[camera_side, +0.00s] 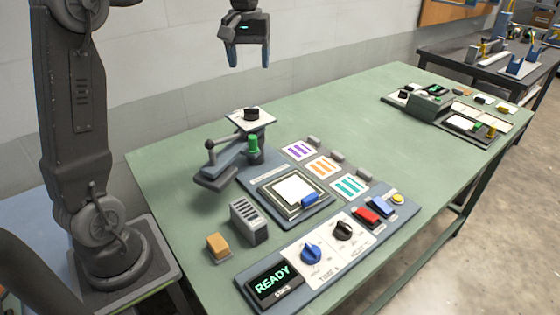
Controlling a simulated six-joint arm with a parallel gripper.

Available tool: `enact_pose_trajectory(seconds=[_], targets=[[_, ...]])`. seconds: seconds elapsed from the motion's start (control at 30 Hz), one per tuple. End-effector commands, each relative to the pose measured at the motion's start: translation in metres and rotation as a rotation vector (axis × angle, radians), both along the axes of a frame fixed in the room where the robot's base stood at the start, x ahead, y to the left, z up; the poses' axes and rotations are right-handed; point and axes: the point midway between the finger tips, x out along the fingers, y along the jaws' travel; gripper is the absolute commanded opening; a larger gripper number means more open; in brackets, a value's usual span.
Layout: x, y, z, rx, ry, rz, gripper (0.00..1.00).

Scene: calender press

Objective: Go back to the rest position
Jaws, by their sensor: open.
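My gripper (249,54) hangs in the air at the top of the picture, above the back of the green table. Its jaws point down and are apart, with nothing between them. Below it, well apart, stands the press with its lever (209,146), a green-topped post (253,147) and a white plate (251,117) carrying a black knob. In front of the press lies a framed pad with a white sheet (294,190) and a blue block (310,199) at its edge.
A control panel with a READY display (273,283), knobs and buttons lies along the front edge. A slotted grey block (248,222) and an orange block (218,247) sit left. Patterned cards (322,166) lie right of the pad. The table's middle right (370,140) is clear.

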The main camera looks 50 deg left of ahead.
Motion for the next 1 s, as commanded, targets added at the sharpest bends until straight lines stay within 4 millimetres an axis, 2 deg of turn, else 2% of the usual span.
enact_pose_trajectory(seconds=[0.1, 0.23, 0.37, 0.5, 0.6, 0.7, 0.83, 1.0], targets=[[-0.027, -0.041, 0.010, 0.031, -0.065, -0.126, 0.69], [-0.066, -0.085, 0.009, 0.070, -0.147, -0.287, 0.69], [-0.108, -0.122, -0.001, 0.109, -0.230, -0.445, 0.69], [-0.153, -0.151, -0.023, 0.149, -0.315, -0.605, 0.69], [-0.177, -0.164, -0.039, 0.172, -0.366, -0.695, 0.69], [-0.194, -0.172, -0.053, 0.189, -0.402, -0.757, 0.69], [-0.203, -0.177, -0.062, 0.200, -0.423, -0.796, 0.69], [-0.205, -0.177, -0.064, 0.202, -0.425, -0.803, 0.69]])
